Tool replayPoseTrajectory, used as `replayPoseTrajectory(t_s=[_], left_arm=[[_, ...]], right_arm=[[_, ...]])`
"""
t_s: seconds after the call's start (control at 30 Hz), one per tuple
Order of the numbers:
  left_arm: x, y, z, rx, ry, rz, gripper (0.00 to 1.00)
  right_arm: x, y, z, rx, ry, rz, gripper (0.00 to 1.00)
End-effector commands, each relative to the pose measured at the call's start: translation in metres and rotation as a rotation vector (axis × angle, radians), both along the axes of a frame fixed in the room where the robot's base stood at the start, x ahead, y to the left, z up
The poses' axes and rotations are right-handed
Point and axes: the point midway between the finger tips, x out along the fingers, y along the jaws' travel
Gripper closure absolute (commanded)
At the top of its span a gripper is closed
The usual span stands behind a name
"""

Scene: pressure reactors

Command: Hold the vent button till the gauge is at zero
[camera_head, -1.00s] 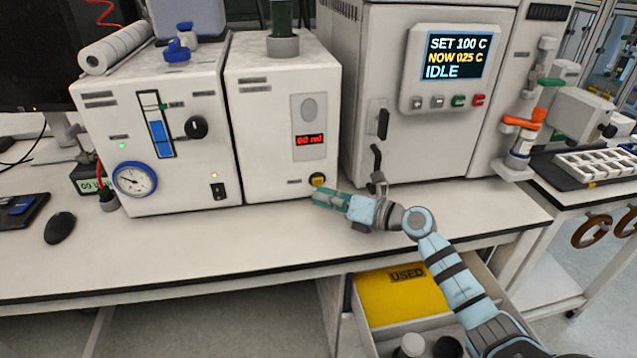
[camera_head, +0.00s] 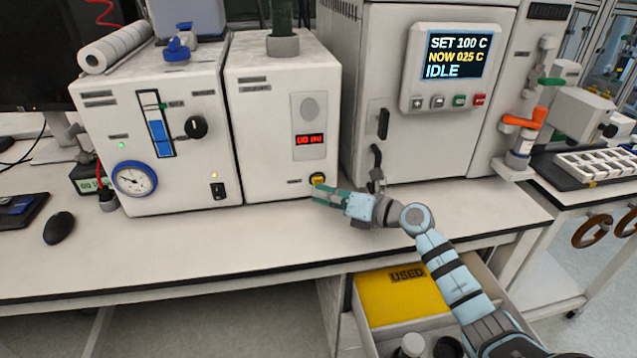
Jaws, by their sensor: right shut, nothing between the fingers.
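A yellow button (camera_head: 317,179) sits low on the right side of the front of a white box unit (camera_head: 265,140); the label next to it is too small to read, so I cannot tell if it is the vent button. A round gauge with a blue rim (camera_head: 135,179) is on the white unit to the left; its dial is too small to read surely. My right gripper (camera_head: 318,194) is shut and empty, with its green fingertips just below the button. I cannot tell whether they touch it. My left gripper is not in view.
A large white cabinet with a screen reading IDLE (camera_head: 457,55) stands right of the units, its black handle (camera_head: 376,160) close to my right wrist. An open drawer with a yellow USED bin (camera_head: 400,296) is below the table. The table front (camera_head: 200,245) is clear.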

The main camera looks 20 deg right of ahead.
Motion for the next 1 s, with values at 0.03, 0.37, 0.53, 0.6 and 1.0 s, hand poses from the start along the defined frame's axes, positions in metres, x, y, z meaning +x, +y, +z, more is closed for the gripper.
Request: replayPoseTrajectory(t_s=[0.03,0.37,0.53,0.6,1.0], left_arm=[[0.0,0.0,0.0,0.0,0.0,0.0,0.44],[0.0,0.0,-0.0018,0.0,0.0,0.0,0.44],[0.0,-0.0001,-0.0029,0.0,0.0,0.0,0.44],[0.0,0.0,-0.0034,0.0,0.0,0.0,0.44],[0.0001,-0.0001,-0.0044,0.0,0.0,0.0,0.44]], right_arm=[[0.0,0.0,0.0,0.0,0.0,0.0,1.0],[0.0028,-0.0008,-0.0005,0.001,0.001,0.0,1.0],[0.0049,-0.0012,-0.0001,0.0,-0.001,-0.001,1.0],[0.0058,-0.0015,0.0001,0.0,-0.001,-0.001,1.0],[0.0082,-0.0022,-0.0001,0.001,0.0,-0.001,1.0]])
